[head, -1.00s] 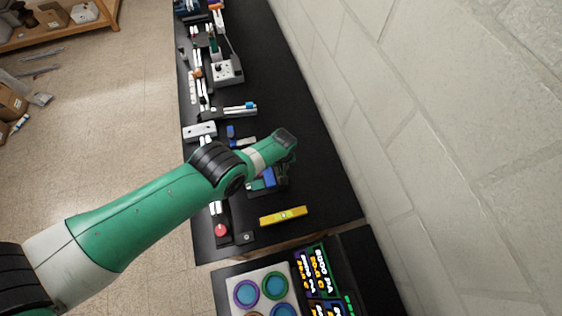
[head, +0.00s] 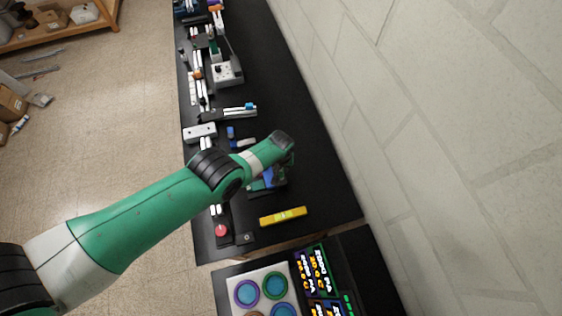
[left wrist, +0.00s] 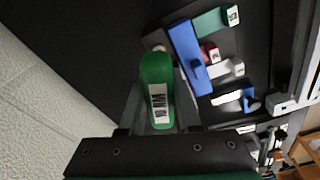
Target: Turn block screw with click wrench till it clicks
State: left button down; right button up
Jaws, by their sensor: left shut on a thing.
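A green handle with a white lettered label (left wrist: 156,88) stands between my left gripper's fingers (left wrist: 158,72) in the left wrist view. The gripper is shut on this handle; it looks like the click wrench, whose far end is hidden. In the head view my left arm reaches over a blue and green tool holder (head: 268,180), and its wrist hides the fingers and part of the holder. In the left wrist view the blue holder bar (left wrist: 187,52) is just right of the held handle. I cannot pick out the block screw. My right gripper is not in view.
Other labelled handles, one green (left wrist: 215,21) and one red (left wrist: 209,53), sit at the holder. A yellow level (head: 284,216) and a red button (head: 222,231) lie near the table's front edge. Fixtures line the left side. The black table is clear toward the wall.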

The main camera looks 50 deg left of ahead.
pick_arm(q)
jog(key=shift+m, duration=0.7)
jog(key=shift+m, duration=0.7)
jog(key=shift+m, duration=0.5)
jog(key=shift+m+h, duration=0.3)
jog(key=shift+m, duration=0.8)
